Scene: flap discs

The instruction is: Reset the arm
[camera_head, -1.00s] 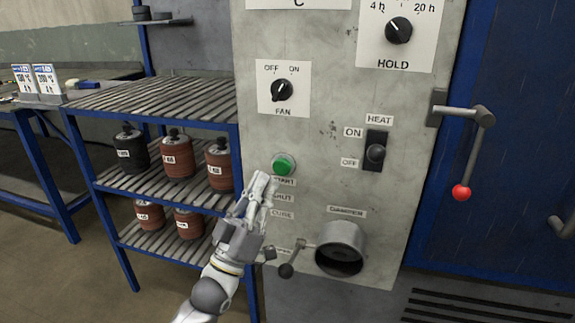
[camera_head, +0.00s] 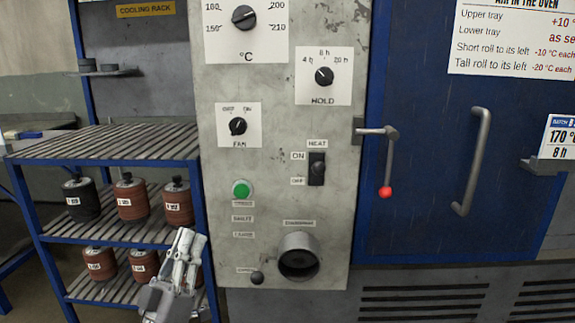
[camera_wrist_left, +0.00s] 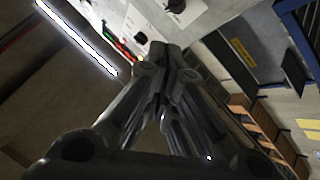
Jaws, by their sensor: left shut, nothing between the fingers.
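My left gripper (camera_head: 184,243) is at the lower left of the head view, in front of the panel's left edge and the shelf rack. Its fingers are shut, point upward and hold nothing. In the left wrist view its fingers (camera_wrist_left: 162,52) meet at the tips. The grey control panel (camera_head: 216,245) stands apart from the fingers, with the green button (camera_head: 242,189) up and to the right of them. My right gripper is not in view.
The blue oven door (camera_head: 430,160) has a red-knobbed lever (camera_head: 386,190) and a handle (camera_head: 474,160). A round opening (camera_head: 299,256) sits low on the panel. At left, a blue rack (camera_head: 120,142) holds several dark and brown rolls on its lower shelves.

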